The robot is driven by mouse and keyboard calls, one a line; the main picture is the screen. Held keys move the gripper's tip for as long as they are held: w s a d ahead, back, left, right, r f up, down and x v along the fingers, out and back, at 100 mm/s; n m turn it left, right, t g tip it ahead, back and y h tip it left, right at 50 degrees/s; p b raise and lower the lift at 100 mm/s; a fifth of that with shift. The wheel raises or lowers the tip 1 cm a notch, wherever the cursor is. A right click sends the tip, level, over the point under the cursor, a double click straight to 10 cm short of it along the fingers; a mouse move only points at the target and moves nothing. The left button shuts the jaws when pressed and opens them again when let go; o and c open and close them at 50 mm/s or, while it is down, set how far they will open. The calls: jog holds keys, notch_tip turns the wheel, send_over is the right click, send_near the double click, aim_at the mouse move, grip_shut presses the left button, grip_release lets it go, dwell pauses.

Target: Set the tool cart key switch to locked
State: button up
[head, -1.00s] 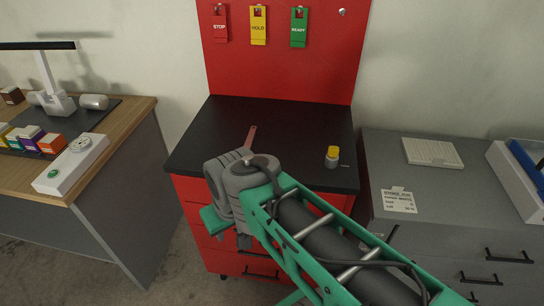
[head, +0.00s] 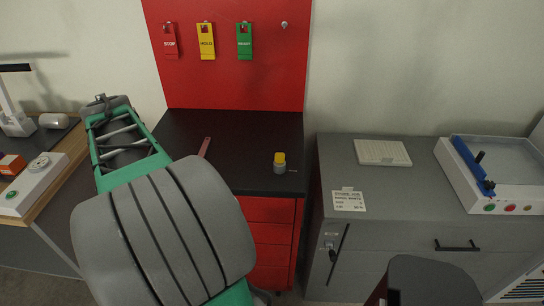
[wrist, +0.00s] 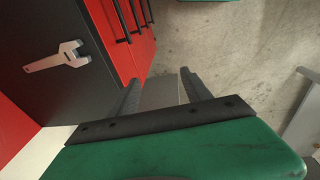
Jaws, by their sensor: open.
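The red tool cart (head: 270,225) has a black top (head: 240,172) and a red back panel (head: 235,80). A small silver round fitting (head: 284,25) is on the panel's upper right; I cannot tell if it is the key switch. No switch marked locked can be read on the cart, and my arm hides part of its front. My gripper (wrist: 160,78) shows in the wrist view, open and empty, beside the cart's red drawer fronts (wrist: 118,35) and over the floor.
A wrench (wrist: 58,57) lies on the black top. A yellow-capped jar (head: 280,163) stands near its right front. STOP, HOLD and READY tags hang on the panel. A grey cabinet (head: 400,225) stands right, with a small lock-like fitting (head: 331,244). A wooden-topped desk stands left.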

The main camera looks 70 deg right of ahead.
jog(key=s+d+r+p, duration=0.1)
jog(key=s+d, duration=0.4)
jog(key=d, duration=0.6)
jog(key=n+g+y+p, duration=0.1)
jog(key=n+p, duration=0.1)
jog(key=n, duration=0.1)
send_over(280, 162)
jog(key=w, duration=0.1)
jog(key=shift+w+d+f, duration=0.1)
jog(key=shift+d+f, duration=0.1)
jog(key=shift+f, duration=0.3)
jog(key=shift+s+d+f, duration=0.2)
jog(key=shift+s+f, duration=0.05)
jog(key=shift+s, duration=0.35)
notch_tip(280, 162, down, 7)
jog(key=shift+w+r+p, duration=0.1)
jog(key=shift+r+p, duration=0.1)
jog(key=shift+p, duration=0.5)
jog(key=shift+f, duration=0.45)
jog(key=shift+c, duration=0.3)
grip_shut()
